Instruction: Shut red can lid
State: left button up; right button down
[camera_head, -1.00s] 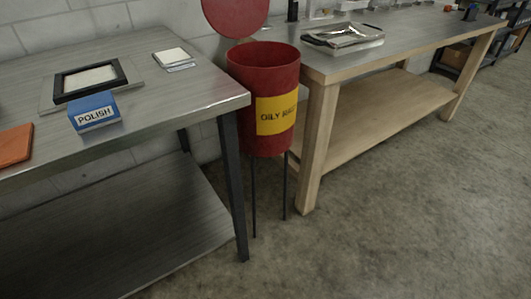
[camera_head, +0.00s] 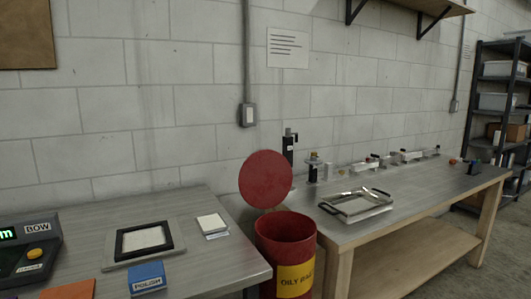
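The red can (camera_head: 285,250) with a yellow label reading "OILY" stands between two workbenches. Its top is open and its lower part is cut off by the frame. Its round red lid (camera_head: 265,180) stands raised behind the rim, near the wall, with its flat face toward me. Neither of my grippers shows in the head view.
A metal-topped bench (camera_head: 205,262) on the left carries a black frame (camera_head: 144,240), a blue POLISH box (camera_head: 147,278) and a device marked BOW (camera_head: 30,246). The right bench (camera_head: 420,196) holds a tray (camera_head: 356,205) near the can. A block wall stands behind.

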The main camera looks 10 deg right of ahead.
aim_at(264, 178)
jog(key=u, duration=0.45)
jog(key=l+u, duration=0.15)
jog(key=u, duration=0.3)
jog(key=l+u, duration=0.1)
jog(key=u, duration=0.4)
jog(key=k+l+u, duration=0.15)
jog(key=l+u, duration=0.25)
jog(key=k+l+u, duration=0.2)
jog(key=l+u, duration=0.15)
jog(key=l, duration=0.2)
jog(key=k+l+u, duration=0.6)
jog(key=l+u, duration=0.15)
